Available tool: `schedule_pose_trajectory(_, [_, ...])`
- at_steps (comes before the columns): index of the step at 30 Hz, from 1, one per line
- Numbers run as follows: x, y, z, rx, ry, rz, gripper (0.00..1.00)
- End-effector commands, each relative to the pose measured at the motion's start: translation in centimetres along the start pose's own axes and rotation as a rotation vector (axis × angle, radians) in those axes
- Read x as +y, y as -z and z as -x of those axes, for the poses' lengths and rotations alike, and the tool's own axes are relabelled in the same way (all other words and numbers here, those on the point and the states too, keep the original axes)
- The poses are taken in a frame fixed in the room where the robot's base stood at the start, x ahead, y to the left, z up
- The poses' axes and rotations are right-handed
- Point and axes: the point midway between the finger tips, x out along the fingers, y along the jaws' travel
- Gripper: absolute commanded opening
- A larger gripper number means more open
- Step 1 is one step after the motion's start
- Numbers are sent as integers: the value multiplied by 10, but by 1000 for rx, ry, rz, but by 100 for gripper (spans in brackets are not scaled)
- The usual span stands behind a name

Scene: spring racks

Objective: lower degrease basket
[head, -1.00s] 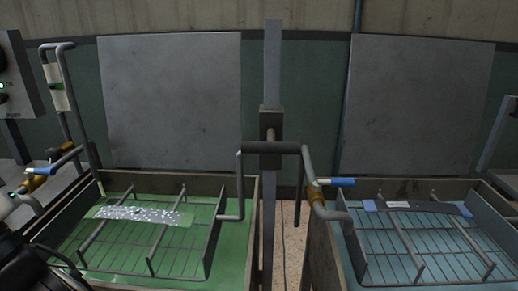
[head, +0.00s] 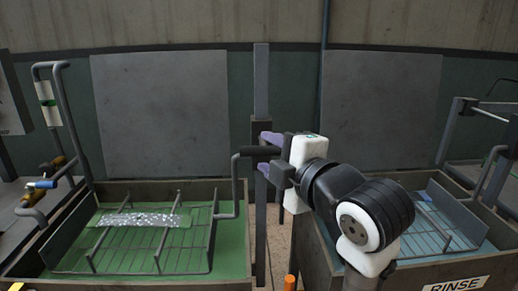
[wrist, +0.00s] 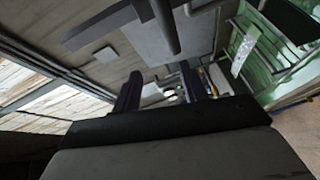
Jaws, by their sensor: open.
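The left wire basket (head: 200,250) sits at the level of the green liquid in the left tank (head: 120,185), with a pale speckled strip (head: 140,220) lying on it. A bent rod (head: 236,185) links it to a dark handle bar (head: 250,151) at the central post (head: 261,90). My gripper (head: 267,152) has its purple fingers parted, one above and one below the bar's right end in the head view. Whether the bar is between them in depth I cannot tell. The fingers (wrist: 161,88) also show apart in the wrist view; the strip shows there too (wrist: 243,50).
A right tank (head: 405,275) labelled RINSE holds bluish liquid and another basket (head: 462,225), partly hidden by my arm. Two grey panels (head: 160,115) stand behind.

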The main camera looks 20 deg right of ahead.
Motion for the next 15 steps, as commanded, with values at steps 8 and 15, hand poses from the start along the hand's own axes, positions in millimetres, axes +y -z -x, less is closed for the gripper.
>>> schedule_pose_trajectory(8, [-8,-30,33,-77,91,83,43])
schedule_pose_trajectory(15, [-10,-32,-4,-72,94,79,43])
